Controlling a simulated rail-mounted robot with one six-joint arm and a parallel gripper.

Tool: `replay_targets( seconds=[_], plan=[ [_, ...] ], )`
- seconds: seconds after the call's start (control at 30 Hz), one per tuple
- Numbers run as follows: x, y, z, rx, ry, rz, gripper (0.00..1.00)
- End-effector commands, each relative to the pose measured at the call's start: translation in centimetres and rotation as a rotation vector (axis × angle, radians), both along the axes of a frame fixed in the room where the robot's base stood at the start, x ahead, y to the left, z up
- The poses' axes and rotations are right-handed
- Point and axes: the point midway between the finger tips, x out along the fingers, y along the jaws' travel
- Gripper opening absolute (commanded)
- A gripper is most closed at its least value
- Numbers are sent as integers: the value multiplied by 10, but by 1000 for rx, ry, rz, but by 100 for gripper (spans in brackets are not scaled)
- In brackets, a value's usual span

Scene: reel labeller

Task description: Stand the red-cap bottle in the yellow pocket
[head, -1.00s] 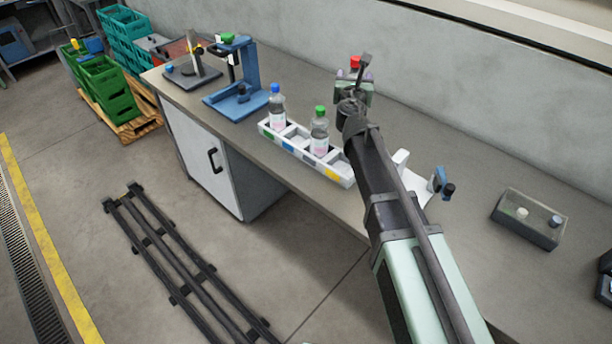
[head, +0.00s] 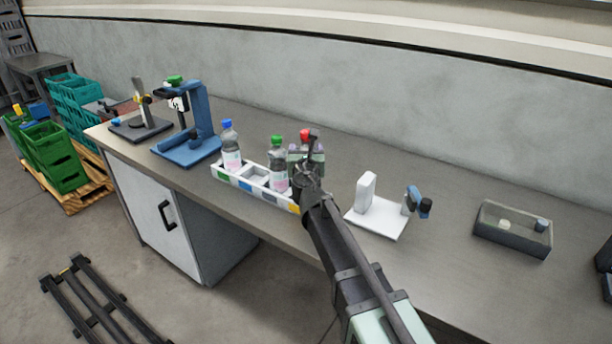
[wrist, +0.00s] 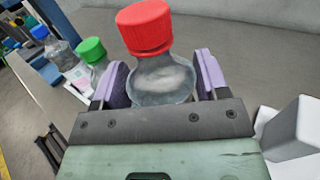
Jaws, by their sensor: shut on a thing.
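The red-cap bottle (head: 306,135) is clear, and its cap also shows large in the wrist view (wrist: 145,26). My gripper (wrist: 160,80) is shut on its body, with one purple pad on each side. In the head view my gripper (head: 305,155) is at the right end of the white tray (head: 232,180), just right of the green-cap bottle. The yellow pocket is at that end, marked by a yellow label (head: 294,208). My wrist hides the bottle's lower part and the pocket's inside, so I cannot tell whether its base is in the pocket.
A green-cap bottle (head: 278,165) and a blue-cap bottle (head: 231,147) stand in the tray, with an empty pocket (head: 256,176) between them. A blue stand (head: 198,130) is left, a white fixture (head: 375,215) right, and a grey box (head: 513,230) farther right.

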Motion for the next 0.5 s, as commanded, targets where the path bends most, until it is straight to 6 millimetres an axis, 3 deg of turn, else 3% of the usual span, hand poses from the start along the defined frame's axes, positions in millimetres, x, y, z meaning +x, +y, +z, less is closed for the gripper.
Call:
replay_targets(
  seconds=[0.2, 0.5],
  plan=[
    [0, 0, -43, 0, 0, 0, 0],
    [0, 0, -40, 0, 0, 0, 0]
  ],
)
